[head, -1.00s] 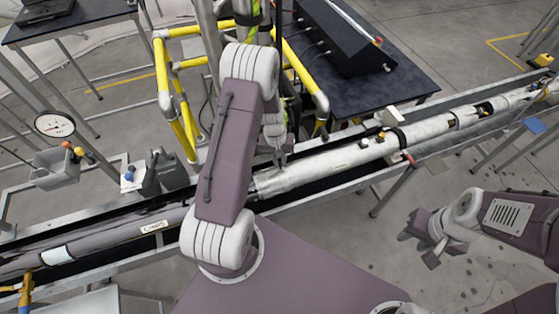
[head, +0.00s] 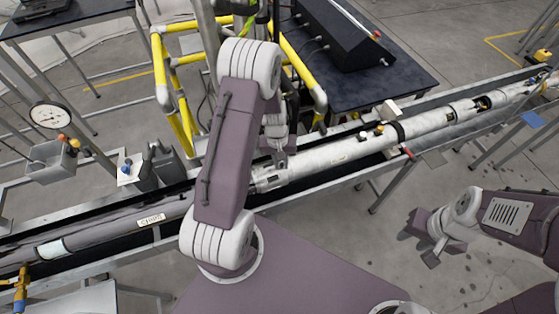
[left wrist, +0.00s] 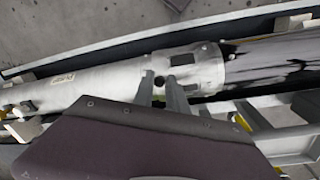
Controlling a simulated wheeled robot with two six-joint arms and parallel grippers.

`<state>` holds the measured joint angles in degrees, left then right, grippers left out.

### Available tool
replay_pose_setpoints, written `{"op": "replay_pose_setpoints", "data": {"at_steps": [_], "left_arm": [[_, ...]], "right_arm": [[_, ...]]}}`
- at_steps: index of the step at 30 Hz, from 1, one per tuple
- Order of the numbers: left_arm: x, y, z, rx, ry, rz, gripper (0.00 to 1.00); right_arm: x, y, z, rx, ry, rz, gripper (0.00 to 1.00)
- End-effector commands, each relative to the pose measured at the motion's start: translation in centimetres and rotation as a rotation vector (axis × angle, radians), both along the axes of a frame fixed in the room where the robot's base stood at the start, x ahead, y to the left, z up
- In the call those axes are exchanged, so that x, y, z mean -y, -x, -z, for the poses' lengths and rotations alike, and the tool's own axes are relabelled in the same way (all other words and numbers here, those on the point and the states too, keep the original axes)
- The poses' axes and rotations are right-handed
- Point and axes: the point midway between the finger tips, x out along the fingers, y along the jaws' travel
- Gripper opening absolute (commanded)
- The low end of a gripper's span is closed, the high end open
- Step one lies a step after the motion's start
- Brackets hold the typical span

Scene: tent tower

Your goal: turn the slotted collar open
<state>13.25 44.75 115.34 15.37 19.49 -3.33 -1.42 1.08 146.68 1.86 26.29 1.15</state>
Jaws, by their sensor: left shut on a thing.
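The slotted collar (left wrist: 205,68) is a pale metal sleeve with rectangular slots at the end of a white tube, beside a dark tube section, in the left wrist view. In the head view the collar (head: 268,178) shows just right of my left arm, partly hidden by it. My left gripper (left wrist: 168,82) has its two fingers at the collar's near side, around a small dark spot, and is shut on the collar; the exact contact is hard to see. It shows from above in the head view (head: 279,162). My right gripper (head: 426,246) hangs open and empty over the floor at the right.
The long tube (head: 330,157) lies in a dark trough on a metal frame running across the view. A yellow rail frame (head: 166,90) and a dark table (head: 400,75) stand behind it. A dial gauge (head: 50,115) and grey bin (head: 50,160) are at left.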

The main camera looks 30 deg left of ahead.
Motion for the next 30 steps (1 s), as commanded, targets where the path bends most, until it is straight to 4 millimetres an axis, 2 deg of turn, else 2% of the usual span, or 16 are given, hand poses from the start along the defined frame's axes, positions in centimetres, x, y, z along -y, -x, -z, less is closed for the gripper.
{"op": "replay_pose_setpoints", "data": {"at_steps": [7, 23, 24, 26, 30], "left_arm": [[0.63, 0.66, 0.53, -0.011, 0.005, 0.002, 0.00], [0.84, 0.94, 0.72, -0.017, 0.007, 0.004, 0.00], [0.84, 0.95, 0.71, -0.017, 0.007, 0.004, 0.21], [0.81, 0.86, 0.67, -0.015, 0.006, 0.004, 0.37], [0.68, 0.70, 0.57, -0.009, 0.003, 0.003, 0.37]], "right_arm": [[0.00, 0.00, 0.68, 0.000, 0.000, 0.000, 0.36], [0.01, -0.01, 0.82, 0.000, 0.000, 0.000, 0.36], [0.01, 0.00, 0.81, 0.000, 0.000, 0.000, 0.36], [0.00, -0.01, 0.81, 0.000, 0.000, 0.000, 0.36], [0.00, 0.00, 0.78, 0.000, 0.000, 0.000, 0.36]]}}
